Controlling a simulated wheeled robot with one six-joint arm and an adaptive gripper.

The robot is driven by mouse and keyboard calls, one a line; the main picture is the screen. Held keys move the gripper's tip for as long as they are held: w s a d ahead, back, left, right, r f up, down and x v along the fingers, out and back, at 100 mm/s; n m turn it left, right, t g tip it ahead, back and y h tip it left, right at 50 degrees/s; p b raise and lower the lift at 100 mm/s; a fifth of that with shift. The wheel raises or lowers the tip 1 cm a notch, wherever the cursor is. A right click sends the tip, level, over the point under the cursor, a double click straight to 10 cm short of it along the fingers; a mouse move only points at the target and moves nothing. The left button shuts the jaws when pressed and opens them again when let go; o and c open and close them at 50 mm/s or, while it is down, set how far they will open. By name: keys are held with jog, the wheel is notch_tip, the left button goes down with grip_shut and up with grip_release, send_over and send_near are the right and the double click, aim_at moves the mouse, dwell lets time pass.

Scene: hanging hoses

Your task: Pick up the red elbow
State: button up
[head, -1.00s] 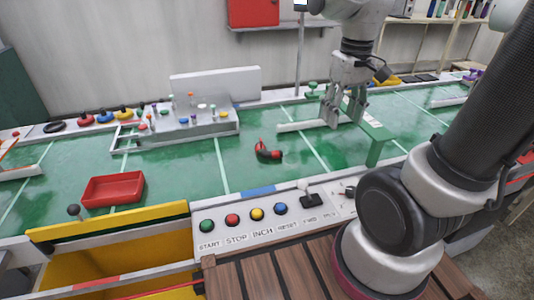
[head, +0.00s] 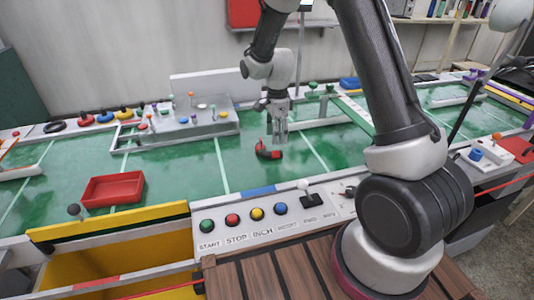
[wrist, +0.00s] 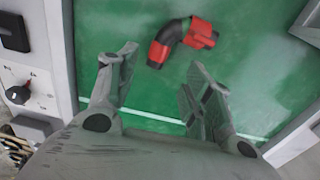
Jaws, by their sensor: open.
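The red elbow (head: 267,152), a bent black pipe with red ends, lies on the green table surface (head: 190,170) near the middle. My gripper (head: 279,139) is just above and slightly behind it in the head view, pointing down. In the wrist view the red elbow (wrist: 180,40) lies beyond the fingertips, at the top centre. My gripper (wrist: 160,75) is open there, with both fingers apart and nothing between them.
A red tray (head: 112,189) sits to the left. A grey rack with small coloured parts (head: 185,122) stands behind. A panel with START and STOP buttons (head: 245,230) lies in front. Green surface around the elbow is clear.

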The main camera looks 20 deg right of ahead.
aim_at(268, 152)
jog(key=shift+m, duration=0.3)
jog(key=shift+f, duration=0.4)
jog(key=f, duration=0.7)
jog(key=shift+s+d, duration=0.15)
jog(key=shift+s, duration=0.05)
jog(key=c, duration=1.1)
